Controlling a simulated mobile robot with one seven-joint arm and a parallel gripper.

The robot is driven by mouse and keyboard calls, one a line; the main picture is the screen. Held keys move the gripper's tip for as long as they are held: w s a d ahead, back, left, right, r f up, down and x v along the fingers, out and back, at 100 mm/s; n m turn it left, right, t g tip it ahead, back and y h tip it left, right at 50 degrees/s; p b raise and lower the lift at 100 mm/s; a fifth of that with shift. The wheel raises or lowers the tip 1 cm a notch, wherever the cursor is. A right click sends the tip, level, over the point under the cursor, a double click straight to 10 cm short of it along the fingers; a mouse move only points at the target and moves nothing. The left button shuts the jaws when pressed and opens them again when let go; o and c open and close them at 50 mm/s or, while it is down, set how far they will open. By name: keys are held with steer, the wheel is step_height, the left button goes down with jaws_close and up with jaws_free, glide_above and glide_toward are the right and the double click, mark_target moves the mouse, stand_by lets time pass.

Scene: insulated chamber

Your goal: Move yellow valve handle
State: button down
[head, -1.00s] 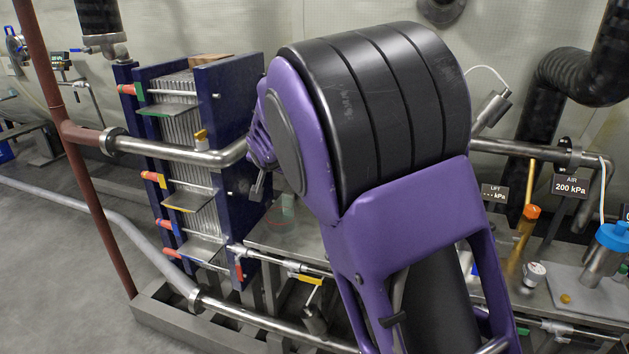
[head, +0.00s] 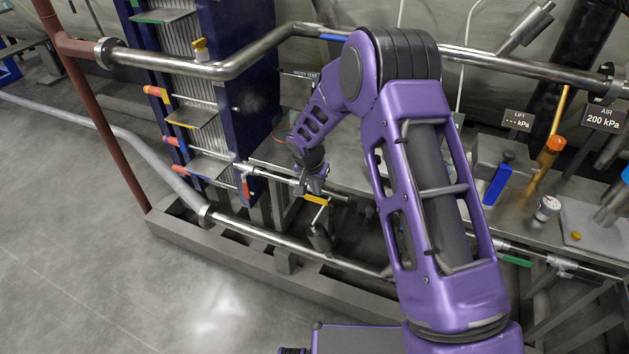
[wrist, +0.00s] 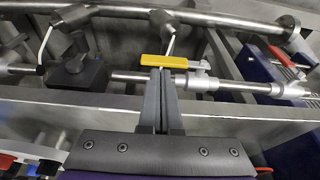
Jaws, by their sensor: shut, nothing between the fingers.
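The yellow valve handle (head: 316,199) is a short flat bar on a thin pipe low in front of the rack. It also shows in the wrist view (wrist: 164,62), lying crosswise just beyond my fingertips. My gripper (wrist: 160,72) is shut with nothing between its fingers, and its tips point at the handle's middle. The tips look very close to the handle; whether they touch it I cannot tell. In the head view my gripper (head: 314,187) is just above the handle, its fingers small and partly hidden.
A blue plate rack (head: 236,90) with red and orange rod ends stands at the left. A blue handle (head: 497,184) and an orange cap (head: 555,144) are at the right. Grey floor (head: 130,280) lies open at the left.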

mark_target(320, 200)
steer(key=shift+x, duration=1.25)
steer(key=shift+w, duration=0.1)
steer(key=f+b, duration=0.1)
steer(key=b, duration=0.1)
steer(key=d+f+y+b, duration=0.1)
steer(key=b, duration=0.1)
steer(key=shift+t, duration=0.3)
steer(key=shift+s, duration=0.2)
steer(key=shift+r, duration=0.15)
